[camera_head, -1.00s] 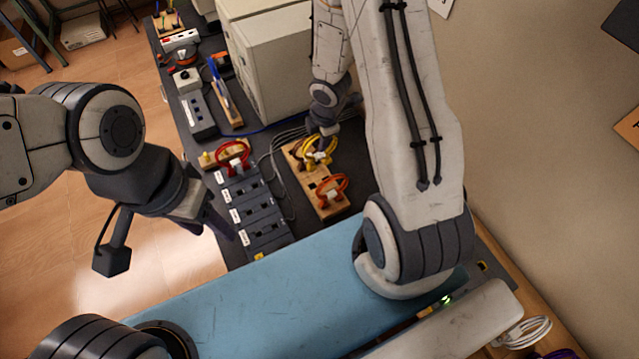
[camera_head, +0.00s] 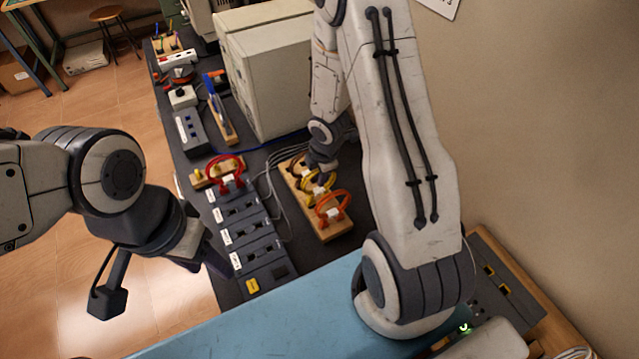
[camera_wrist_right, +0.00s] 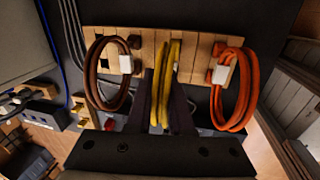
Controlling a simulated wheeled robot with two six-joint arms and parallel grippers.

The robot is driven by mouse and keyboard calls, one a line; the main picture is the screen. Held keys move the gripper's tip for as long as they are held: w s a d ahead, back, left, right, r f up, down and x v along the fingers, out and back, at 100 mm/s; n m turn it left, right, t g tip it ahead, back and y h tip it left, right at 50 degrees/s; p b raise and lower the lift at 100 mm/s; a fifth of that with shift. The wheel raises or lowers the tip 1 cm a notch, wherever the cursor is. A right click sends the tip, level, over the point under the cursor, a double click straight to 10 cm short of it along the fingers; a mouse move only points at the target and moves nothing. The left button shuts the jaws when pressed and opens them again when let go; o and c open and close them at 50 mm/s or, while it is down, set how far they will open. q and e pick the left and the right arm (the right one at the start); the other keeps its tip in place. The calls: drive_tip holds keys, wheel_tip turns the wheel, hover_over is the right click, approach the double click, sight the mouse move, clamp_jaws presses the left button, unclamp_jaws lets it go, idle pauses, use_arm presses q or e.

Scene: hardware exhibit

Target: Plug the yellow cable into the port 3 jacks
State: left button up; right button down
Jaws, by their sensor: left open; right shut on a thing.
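The yellow cable (camera_head: 317,183) is a coiled loop at the wooden holder (camera_head: 298,201), between a brown cable (camera_head: 299,166) and an orange cable (camera_head: 333,207). My right gripper (camera_head: 322,162) is shut on the yellow cable; the right wrist view shows the yellow strands (camera_wrist_right: 165,85) between its fingers (camera_wrist_right: 166,108). Whether the cable is lifted from the holder is unclear. The dark port panel (camera_head: 252,235) has rows of jacks with white labels too small to read. A red cable (camera_head: 225,170) arches at its far end. My left gripper (camera_head: 218,264) is open and empty, left of the panel.
Large beige cases (camera_head: 270,75) stand behind the holder. Grey cables (camera_head: 268,185) run between holder and panel. A power strip, a switch box (camera_head: 183,97) and a grey box (camera_head: 193,132) line the bench's far left. The blue surface (camera_head: 270,320) in front is clear.

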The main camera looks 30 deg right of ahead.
use_arm(q)
drive_tip(key=shift+f, duration=0.3)
use_arm(e)
drive_tip(key=shift+f, duration=0.3)
drive_tip(key=c, duration=0.8)
unclamp_jaws()
